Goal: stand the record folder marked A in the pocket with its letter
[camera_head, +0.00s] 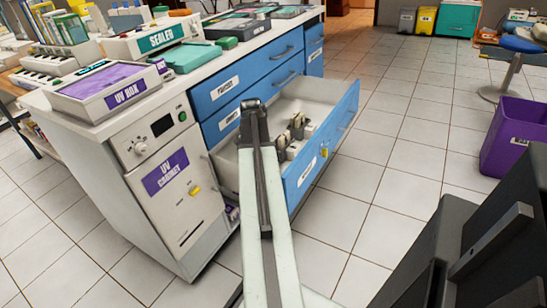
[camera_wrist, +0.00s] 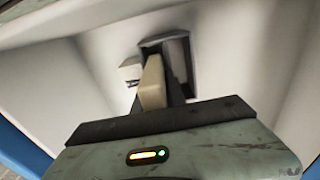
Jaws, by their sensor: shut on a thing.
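My gripper (camera_wrist: 164,82) shows in the wrist view, with dark fingers close together beyond its grey-green body. It is shut on a pale beige piece (camera_wrist: 152,84), of which only a narrow block shows. I cannot tell what this piece is, and I see no letter on it. White surfaces surround it. In the head view my arm reaches to the open drawer, and I cannot clearly make out the gripper. I cannot identify a folder marked A or a lettered pocket in either view.
The open drawer (camera_head: 345,125) has a blue front and holds small beige and dark items (camera_head: 295,130). The white UV cabinet (camera_head: 185,205) stands to its left. The UV box (camera_head: 110,90) and sealer (camera_head: 155,40) are on the counter. A purple bin (camera_head: 510,140) stands right. Open tiled floor lies between.

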